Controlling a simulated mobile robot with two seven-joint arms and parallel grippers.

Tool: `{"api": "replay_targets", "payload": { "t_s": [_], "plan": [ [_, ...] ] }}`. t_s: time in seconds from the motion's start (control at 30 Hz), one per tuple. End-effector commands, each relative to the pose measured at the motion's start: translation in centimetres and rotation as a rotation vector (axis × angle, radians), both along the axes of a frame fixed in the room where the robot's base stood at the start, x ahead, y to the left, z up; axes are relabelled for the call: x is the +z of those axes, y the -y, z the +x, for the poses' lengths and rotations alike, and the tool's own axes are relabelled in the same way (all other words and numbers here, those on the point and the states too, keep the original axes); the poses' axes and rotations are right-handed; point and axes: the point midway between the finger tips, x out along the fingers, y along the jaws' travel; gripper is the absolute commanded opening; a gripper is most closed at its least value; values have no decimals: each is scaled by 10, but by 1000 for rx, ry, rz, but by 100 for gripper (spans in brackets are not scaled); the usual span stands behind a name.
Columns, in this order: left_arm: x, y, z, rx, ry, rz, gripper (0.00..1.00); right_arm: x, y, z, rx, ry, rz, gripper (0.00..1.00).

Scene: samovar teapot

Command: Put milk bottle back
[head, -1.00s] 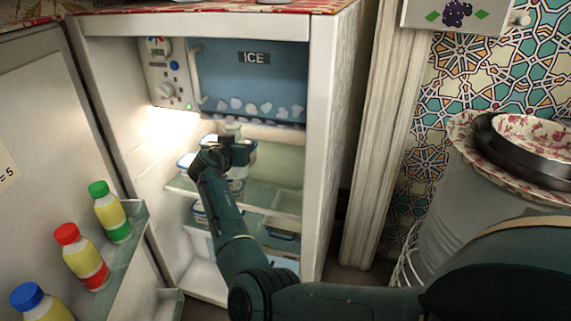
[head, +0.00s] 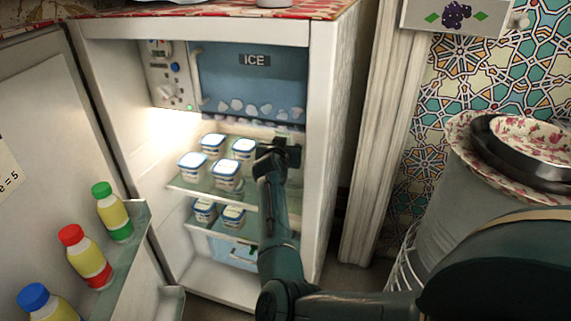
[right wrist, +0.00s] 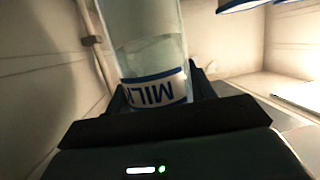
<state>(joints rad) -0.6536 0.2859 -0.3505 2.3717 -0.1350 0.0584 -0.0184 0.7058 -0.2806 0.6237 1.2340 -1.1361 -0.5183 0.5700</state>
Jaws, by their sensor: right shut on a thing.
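The milk bottle (right wrist: 150,50) is clear glass with a white and blue MILK label, which reads upside down in the right wrist view. My right gripper (right wrist: 155,100) is shut on it. In the head view my right gripper (head: 282,150) is inside the open fridge (head: 318,130), at the right side of the upper shelf (head: 205,188), below the ice compartment. The bottle is hidden behind the gripper there. I cannot tell whether its base touches the shelf. My left gripper is not in view.
Several white and blue tubs (head: 226,176) stand on the shelf left of my gripper, with more tubs (head: 233,216) on the shelf below. The fridge door (head: 60,130) stands open at left, holding colored-cap bottles (head: 85,257). The fridge's right wall is close to my gripper.

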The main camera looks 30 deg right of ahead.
Motion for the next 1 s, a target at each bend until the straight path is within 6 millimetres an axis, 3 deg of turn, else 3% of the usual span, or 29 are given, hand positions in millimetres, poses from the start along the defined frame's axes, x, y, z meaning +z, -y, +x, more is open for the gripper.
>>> {"api": "replay_targets", "payload": {
  "t_s": [0.37,0.53,0.77,0.8,1.0],
  "plan": [
    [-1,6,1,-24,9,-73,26,-47,1,0,-1,1,-2,21],
    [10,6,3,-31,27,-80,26,-48,4,-1,0,2,-2,21],
    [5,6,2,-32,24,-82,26,-52,4,-1,0,2,-2,21],
    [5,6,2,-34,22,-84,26,-53,4,-2,-1,0,0,55],
    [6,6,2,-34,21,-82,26,-52,4,-2,-1,-2,0,71]
  ]
}}
